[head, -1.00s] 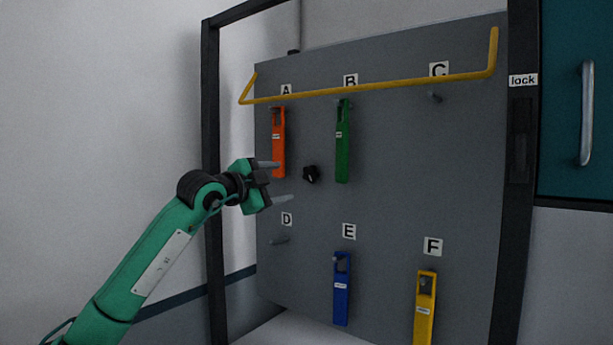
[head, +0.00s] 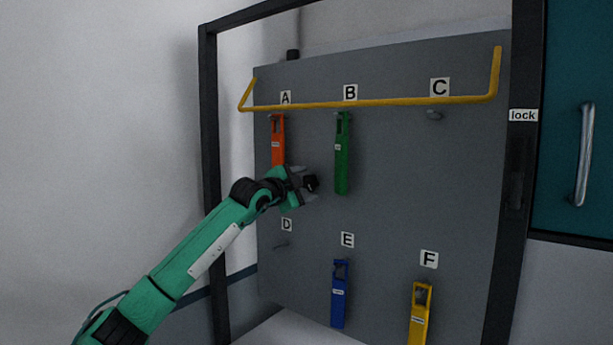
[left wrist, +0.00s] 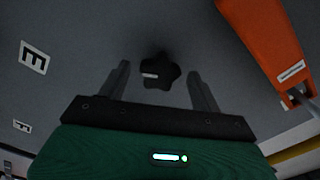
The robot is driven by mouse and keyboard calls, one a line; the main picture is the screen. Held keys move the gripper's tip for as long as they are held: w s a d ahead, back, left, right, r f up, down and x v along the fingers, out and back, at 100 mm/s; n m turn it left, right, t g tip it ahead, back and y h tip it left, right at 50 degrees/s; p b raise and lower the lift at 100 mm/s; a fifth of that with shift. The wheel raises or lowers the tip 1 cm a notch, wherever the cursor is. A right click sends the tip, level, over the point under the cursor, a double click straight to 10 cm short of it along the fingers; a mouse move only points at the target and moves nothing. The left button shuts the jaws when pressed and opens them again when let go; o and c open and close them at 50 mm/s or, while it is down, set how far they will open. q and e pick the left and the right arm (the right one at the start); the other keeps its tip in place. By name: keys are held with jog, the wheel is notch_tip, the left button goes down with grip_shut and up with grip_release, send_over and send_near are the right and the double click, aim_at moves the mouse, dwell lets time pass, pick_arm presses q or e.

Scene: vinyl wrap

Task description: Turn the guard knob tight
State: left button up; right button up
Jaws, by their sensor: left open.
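The guard knob (head: 311,183) is a small black lobed knob on the grey panel, between the orange and green tools and a little below their middle. In the left wrist view the knob (left wrist: 159,71) looks star-shaped with a small pale mark on its left side. My left gripper (head: 312,183) is open at the knob, its fingers on either side of it. In the left wrist view the left gripper's fingers (left wrist: 160,85) stand apart, with a gap to the knob on both sides. I cannot tell whether the fingertips reach fully past it. My right gripper is not in view.
A yellow guard bar (head: 370,103) crosses the upper panel (head: 400,180). An orange tool (head: 278,140) hangs close to my left gripper, and a green tool (head: 342,155) hangs just right. Blue (head: 339,295) and yellow (head: 420,315) tools hang lower. Pegs C and D are empty.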

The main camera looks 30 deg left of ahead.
pick_arm(q)
jog(key=shift+w, duration=0.45)
